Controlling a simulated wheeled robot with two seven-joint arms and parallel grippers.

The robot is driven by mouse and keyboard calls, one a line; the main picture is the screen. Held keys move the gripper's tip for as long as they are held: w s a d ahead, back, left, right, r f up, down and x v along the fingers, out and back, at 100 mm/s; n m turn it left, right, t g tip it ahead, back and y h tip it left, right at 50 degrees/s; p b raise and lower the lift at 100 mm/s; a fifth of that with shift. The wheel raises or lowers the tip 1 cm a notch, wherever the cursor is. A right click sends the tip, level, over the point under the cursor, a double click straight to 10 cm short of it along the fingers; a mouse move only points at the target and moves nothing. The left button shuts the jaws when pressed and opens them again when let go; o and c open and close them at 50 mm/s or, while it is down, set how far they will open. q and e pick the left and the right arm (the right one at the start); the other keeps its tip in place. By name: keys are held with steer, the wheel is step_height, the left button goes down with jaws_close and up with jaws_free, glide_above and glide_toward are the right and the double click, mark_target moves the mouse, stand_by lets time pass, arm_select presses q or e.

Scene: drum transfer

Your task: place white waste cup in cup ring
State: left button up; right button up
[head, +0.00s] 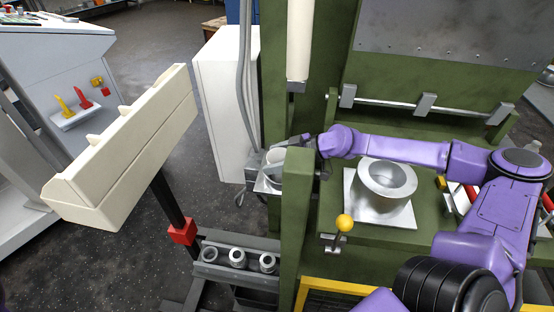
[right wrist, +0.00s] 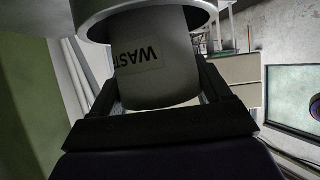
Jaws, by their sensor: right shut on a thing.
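The white waste cup (right wrist: 158,82) sits between the fingers of my right gripper (right wrist: 160,95) in the right wrist view, its label upside down in that picture. My right gripper (head: 297,147) is shut on it. In the head view the cup (head: 275,156) shows small and pale beside the green post. The metal cup ring (head: 268,178) is just below it there. In the right wrist view a grey metal ring (right wrist: 205,14) overlaps the cup's end. I cannot tell whether the cup is fully seated. My left gripper is not in view.
The green post (head: 294,205) stands close to my right gripper. A metal bowl (head: 387,180) and a yellow-knobbed lever (head: 344,223) are on the green machine. A cream tray-like box (head: 120,150) is at left. Several metal cylinders (head: 238,257) sit on the low rack.

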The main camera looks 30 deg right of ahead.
steer(key=o, duration=1)
steer(key=shift+f, duration=0.1)
steer(key=shift+c, duration=0.2)
steer(key=shift+s+d+r, duration=0.1)
steer(key=shift+d+r, duration=0.1)
steer(key=shift+r, duration=0.05)
steer(key=p+v, duration=0.3)
steer(key=v, duration=0.8)
steer(key=shift+s+d, duration=0.15)
steer(key=shift+r, duration=0.1)
